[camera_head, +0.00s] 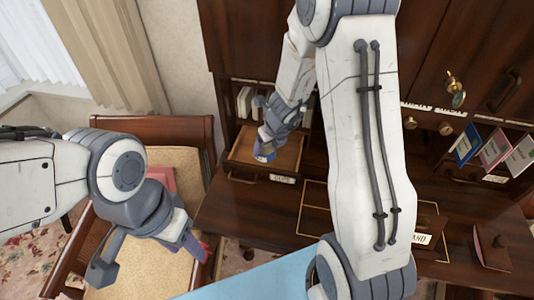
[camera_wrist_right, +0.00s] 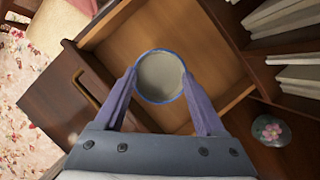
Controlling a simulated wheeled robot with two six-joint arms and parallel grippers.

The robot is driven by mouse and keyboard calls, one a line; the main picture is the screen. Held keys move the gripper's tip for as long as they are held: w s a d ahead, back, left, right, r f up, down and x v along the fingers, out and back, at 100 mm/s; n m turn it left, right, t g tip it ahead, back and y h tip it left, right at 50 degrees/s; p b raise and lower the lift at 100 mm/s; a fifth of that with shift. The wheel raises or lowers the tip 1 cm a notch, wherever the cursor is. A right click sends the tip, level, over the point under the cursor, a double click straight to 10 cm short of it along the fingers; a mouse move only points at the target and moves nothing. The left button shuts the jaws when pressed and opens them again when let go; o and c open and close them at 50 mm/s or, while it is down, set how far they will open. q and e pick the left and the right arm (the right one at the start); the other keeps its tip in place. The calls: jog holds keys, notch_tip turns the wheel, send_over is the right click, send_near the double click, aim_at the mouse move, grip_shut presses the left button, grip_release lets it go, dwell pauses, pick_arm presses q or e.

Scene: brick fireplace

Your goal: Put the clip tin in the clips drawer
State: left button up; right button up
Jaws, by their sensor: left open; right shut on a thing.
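The clip tin (camera_wrist_right: 160,76) is a round tin with a blue rim and a pale grey top, seen from above in the right wrist view. My right gripper (camera_wrist_right: 159,88) is shut on it, one finger on each side. In the head view the tin (camera_head: 264,153) is a small blue shape below my right gripper (camera_head: 264,140). The drawer (camera_head: 284,158) is pulled open and looks empty; its inside (camera_wrist_right: 205,42) lies below the tin. A label, partly readable, sits on its front. My left gripper (camera_head: 145,250) is open and empty over the chair.
A wooden chair (camera_head: 135,128) with a tan seat stands left of the desk. White books (camera_wrist_right: 285,45) stand right of the drawer, near a round flowered object (camera_wrist_right: 271,130). Coloured cards (camera_head: 495,148) stand at the far right. My right arm hides the desk's middle.

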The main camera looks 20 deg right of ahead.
aim_at(265, 152)
notch_tip(265, 152, down, 2)
jog(key=shift+f+b, duration=0.1)
jog(key=shift+b, duration=0.45)
jog(key=shift+w+d+f, duration=0.15)
jog(key=shift+d+f, duration=0.05)
jog(key=shift+d, duration=0.05)
jog(key=shift+w+d, duration=0.1)
jog(key=shift+w, duration=0.15)
jog(key=shift+s+a+r, duration=0.1)
jog(key=shift+a, duration=0.15)
jog(key=o, duration=1.3)
jog(key=shift+d+f, duration=0.1)
jog(key=shift+f, duration=0.1)
pick_arm(q)
jog(key=shift+w+d+f, duration=0.1)
jog(key=shift+w+f, duration=0.05)
jog(key=shift+f, duration=0.5)
jog(key=shift+w+d+f, duration=0.1)
jog(key=shift+f, duration=0.5)
jog(key=shift+r, duration=0.1)
pick_arm(e)
jog(key=shift+r, duration=0.1)
